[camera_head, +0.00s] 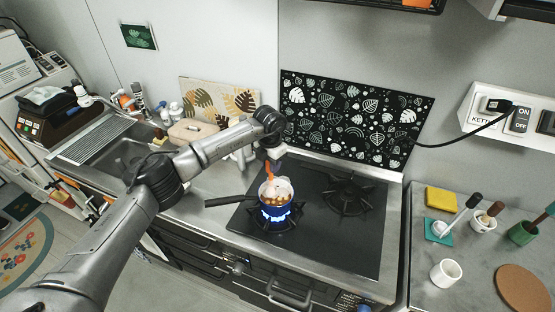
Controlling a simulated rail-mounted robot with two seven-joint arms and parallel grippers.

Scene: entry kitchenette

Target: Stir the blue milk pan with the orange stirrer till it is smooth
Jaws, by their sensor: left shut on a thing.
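The blue milk pan (278,211) stands on the left burner of the black hob, with its dark handle (230,200) pointing left. Blue flame shows around its base. Pale liquid with brownish lumps is inside it. The orange stirrer (268,170) stands in the pan with its upper part showing above the rim; its lower end is hidden in the contents. My left gripper (272,152) is above the pan, shut on the stirrer. Its fingers are small and partly hidden by the wrist. My right gripper is not in view.
The right burner (347,195) is empty. On the right counter are a yellow sponge (441,199), a white cup (445,272), a green pot (523,233) and a brown round mat (523,287). A sink (122,153) and a beige box (192,132) are at left.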

